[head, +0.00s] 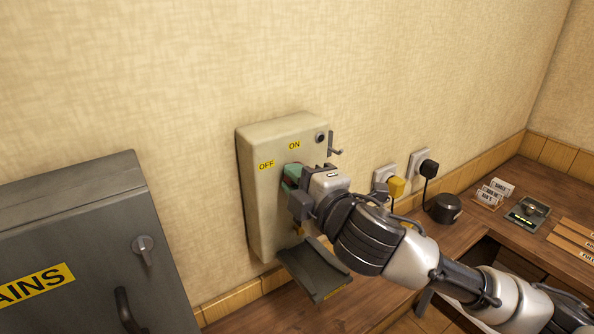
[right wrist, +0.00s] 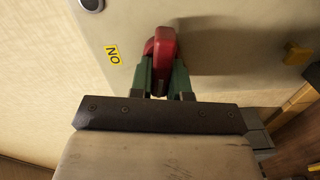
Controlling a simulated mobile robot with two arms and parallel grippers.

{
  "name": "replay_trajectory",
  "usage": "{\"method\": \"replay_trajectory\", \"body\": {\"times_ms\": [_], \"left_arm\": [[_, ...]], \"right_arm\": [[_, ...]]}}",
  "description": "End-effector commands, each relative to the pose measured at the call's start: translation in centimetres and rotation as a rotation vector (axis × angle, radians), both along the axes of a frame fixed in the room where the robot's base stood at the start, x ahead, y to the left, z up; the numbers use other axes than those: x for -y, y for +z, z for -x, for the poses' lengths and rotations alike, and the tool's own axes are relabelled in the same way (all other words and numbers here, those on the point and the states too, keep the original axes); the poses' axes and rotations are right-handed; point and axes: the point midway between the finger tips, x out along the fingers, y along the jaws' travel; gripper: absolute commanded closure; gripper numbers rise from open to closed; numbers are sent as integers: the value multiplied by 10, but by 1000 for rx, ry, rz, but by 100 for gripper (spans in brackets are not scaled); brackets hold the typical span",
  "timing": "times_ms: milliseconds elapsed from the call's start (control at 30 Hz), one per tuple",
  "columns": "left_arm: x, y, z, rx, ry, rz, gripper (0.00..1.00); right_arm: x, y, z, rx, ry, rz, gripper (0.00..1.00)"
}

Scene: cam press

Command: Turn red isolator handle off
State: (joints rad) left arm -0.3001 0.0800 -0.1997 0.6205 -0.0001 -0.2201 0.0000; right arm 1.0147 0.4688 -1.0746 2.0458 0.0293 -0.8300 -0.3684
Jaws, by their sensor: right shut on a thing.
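The cream isolator box (head: 262,210) is on the wall, with a yellow OFF label (head: 266,165) on the left of its face and a yellow ON label (head: 294,146) near the top. My right gripper (head: 292,172) is at the box face, just below the labels. In the right wrist view, its green fingers (right wrist: 161,78) are shut on the red handle (right wrist: 162,42), one on each side. The ON label (right wrist: 113,54) is left of the handle there. In the head view my gripper hides most of the handle, so its exact angle is unclear. My left gripper is out of view.
A grey cabinet (head: 75,215) with a MAINS label stands at left. A dark flap (head: 313,270) juts out below the isolator box. A hook (head: 333,146) sticks out at its upper right. Wall sockets with a yellow plug (head: 397,186) and a black plug (head: 429,168) are to the right.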

Motion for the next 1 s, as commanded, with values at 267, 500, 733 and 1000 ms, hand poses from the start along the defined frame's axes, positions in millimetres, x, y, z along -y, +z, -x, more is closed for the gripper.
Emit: {"method": "replay_trajectory", "body": {"times_ms": [267, 500, 733, 1000], "left_arm": [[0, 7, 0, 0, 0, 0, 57], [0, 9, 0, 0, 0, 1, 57], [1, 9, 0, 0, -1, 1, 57], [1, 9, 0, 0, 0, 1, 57]], "right_arm": [[0, -2, 0, 82, -1, 116, 100], [0, -4, 0, 112, 0, 158, 100], [0, -4, 0, 118, 0, 166, 100], [0, -4, 0, 118, 0, 165, 75]]}}
